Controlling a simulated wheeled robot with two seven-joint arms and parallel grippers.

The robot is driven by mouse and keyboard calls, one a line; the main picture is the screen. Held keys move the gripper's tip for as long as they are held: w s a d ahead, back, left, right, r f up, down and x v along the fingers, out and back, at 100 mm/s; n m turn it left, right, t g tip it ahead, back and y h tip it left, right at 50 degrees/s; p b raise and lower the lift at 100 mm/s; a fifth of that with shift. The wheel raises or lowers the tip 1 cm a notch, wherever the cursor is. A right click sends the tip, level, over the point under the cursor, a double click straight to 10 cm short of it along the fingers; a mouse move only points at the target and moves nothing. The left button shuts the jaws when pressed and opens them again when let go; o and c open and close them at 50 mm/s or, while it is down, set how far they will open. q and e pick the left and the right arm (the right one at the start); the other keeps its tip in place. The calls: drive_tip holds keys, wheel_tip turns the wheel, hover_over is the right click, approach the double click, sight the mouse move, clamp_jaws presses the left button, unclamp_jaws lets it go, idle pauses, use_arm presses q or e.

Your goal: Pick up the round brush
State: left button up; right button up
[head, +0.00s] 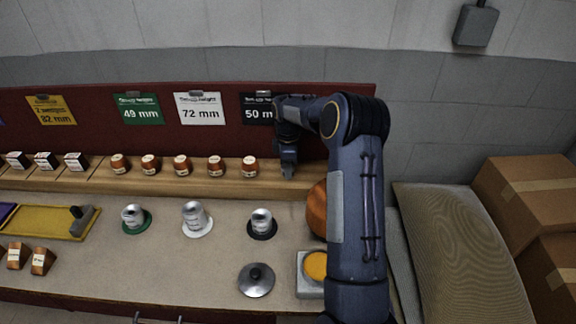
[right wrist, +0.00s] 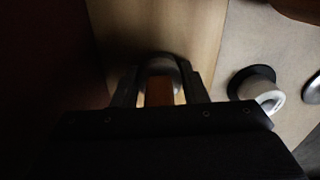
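No thing is plainly marked as the round brush. A grey round disc with a black knob (head: 257,281) lies at the bench front in the head view and may be it. My right gripper (head: 288,172) points down at the right end of the back shelf. In the right wrist view its fingers (right wrist: 160,90) stand apart, with an orange-brown piece with a grey rounded edge (right wrist: 160,94) between them. I cannot tell whether they touch it. My left gripper is not in view.
Several orange cups (head: 182,166) line the shelf (head: 200,187) left of my gripper. Silver cylinders on round bases (head: 196,217) stand on the bench (head: 100,265). A yellow button box (head: 313,266) and an orange rounded thing (head: 317,210) sit beside my arm. Boxes (head: 520,190) stand right.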

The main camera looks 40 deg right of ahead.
drive_tip(key=shift+c, duration=1.3)
drive_tip(key=shift+r, duration=0.15)
drive_tip(key=shift+r, duration=0.3)
wheel_tip(320, 180, up, 2)
drive_tip(key=shift+r, duration=0.1)
drive_tip(key=s+a+r+b, duration=0.3)
drive_tip(key=s+a+r, duration=0.5)
drive_tip(key=a+r, duration=0.2)
drive_tip(key=shift+a, duration=0.8)
drive_tip(key=shift+f, duration=0.15)
